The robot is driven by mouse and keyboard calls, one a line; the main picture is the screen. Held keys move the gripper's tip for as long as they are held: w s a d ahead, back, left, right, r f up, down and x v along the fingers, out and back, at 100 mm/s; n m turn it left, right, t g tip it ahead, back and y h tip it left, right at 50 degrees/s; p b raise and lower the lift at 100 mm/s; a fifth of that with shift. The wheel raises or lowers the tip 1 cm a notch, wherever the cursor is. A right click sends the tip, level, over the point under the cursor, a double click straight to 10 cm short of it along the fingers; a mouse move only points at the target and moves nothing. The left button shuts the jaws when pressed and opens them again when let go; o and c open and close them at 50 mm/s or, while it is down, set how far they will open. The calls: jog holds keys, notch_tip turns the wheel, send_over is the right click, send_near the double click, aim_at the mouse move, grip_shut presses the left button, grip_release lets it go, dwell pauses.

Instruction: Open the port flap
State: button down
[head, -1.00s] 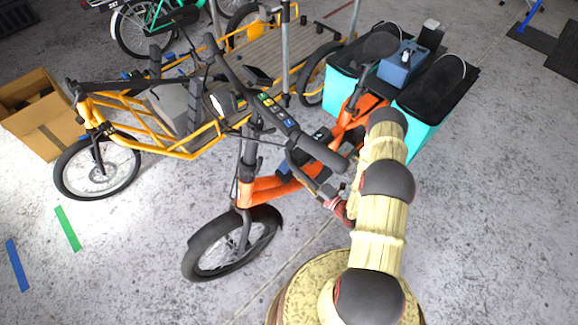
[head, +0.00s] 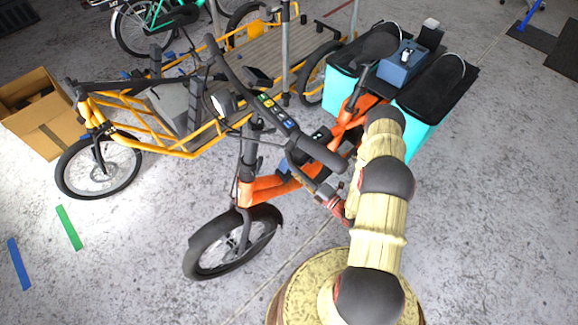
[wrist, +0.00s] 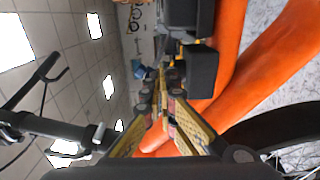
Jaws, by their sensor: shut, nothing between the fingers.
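The orange cargo bike (head: 268,188) stands upright in the middle of the head view, front wheel toward me. My gripper (head: 322,192) is beside its frame, below the right handlebar grip, partly hidden by my arm. In the wrist view my gripper (wrist: 168,108) has its fingers together and empty, close to the orange frame tubes (wrist: 228,50). A dark grey block (wrist: 202,72) sits by the tube just beyond the fingertips. I cannot tell whether it is the port flap; no flap is clearly made out in either view.
The handlebar (head: 250,85) reaches over the frame near my arm. A yellow cargo bike (head: 125,130) stands to the left, with a cardboard box (head: 45,135) beyond it. Turquoise panniers (head: 418,130) hang at the rear. The floor in front is clear.

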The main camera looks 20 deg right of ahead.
jog(key=a+v, duration=0.1)
jog(key=v, duration=0.7)
jog(key=shift+s+r, duration=0.2)
jog(key=shift+r, duration=0.15)
dwell(1.1)
jog(key=shift+p, duration=0.3)
